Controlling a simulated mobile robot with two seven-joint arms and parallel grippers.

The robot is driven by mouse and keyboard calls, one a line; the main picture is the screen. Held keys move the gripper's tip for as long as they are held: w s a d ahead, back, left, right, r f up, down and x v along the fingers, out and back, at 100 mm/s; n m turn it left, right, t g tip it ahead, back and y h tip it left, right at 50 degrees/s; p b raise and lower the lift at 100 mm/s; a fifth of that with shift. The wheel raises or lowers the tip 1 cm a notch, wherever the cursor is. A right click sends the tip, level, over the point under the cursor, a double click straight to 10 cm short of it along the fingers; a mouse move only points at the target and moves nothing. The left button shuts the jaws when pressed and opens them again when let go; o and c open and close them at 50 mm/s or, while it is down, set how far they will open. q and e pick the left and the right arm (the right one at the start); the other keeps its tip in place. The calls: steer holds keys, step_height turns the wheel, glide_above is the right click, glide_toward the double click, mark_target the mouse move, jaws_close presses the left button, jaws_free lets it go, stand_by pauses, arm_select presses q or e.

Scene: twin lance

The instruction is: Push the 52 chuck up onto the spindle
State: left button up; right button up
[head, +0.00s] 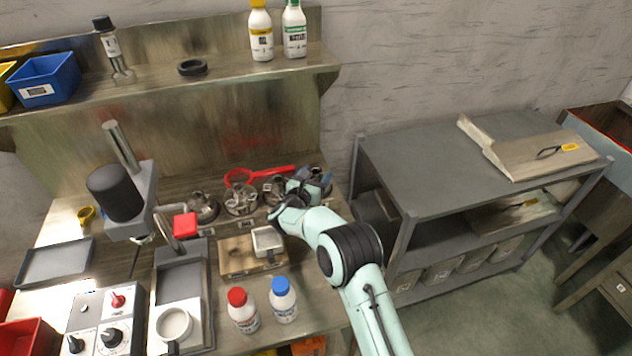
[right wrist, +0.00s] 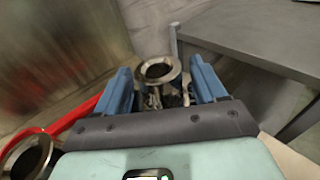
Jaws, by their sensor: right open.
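Several metal chucks stand in a row at the back of the bench: one at the left (head: 203,208), one beside it (head: 240,200), one further right (head: 274,190). The size marks are too small to read, so I cannot tell which is the 52. My right gripper (head: 308,186) is over the right end of the row. In the right wrist view its blue fingers (right wrist: 163,82) are open, with a ring-topped metal chuck (right wrist: 158,70) between or just beyond them; contact is unclear. The machine head (head: 134,208) stands at left; its spindle is mostly hidden. My left gripper is out of view.
A red strap wrench (head: 262,175) lies behind the chucks. Two bottles, red-capped (head: 243,312) and blue-capped (head: 283,300), stand at the front edge. A wooden block (head: 235,257) and grey tray (head: 180,285) lie between. A grey shelf cart (head: 420,175) is at right.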

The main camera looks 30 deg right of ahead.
steer(key=c, duration=1.3)
steer(key=shift+r+b, duration=0.55)
steer(key=shift+r, duration=1.15)
jaws_close()
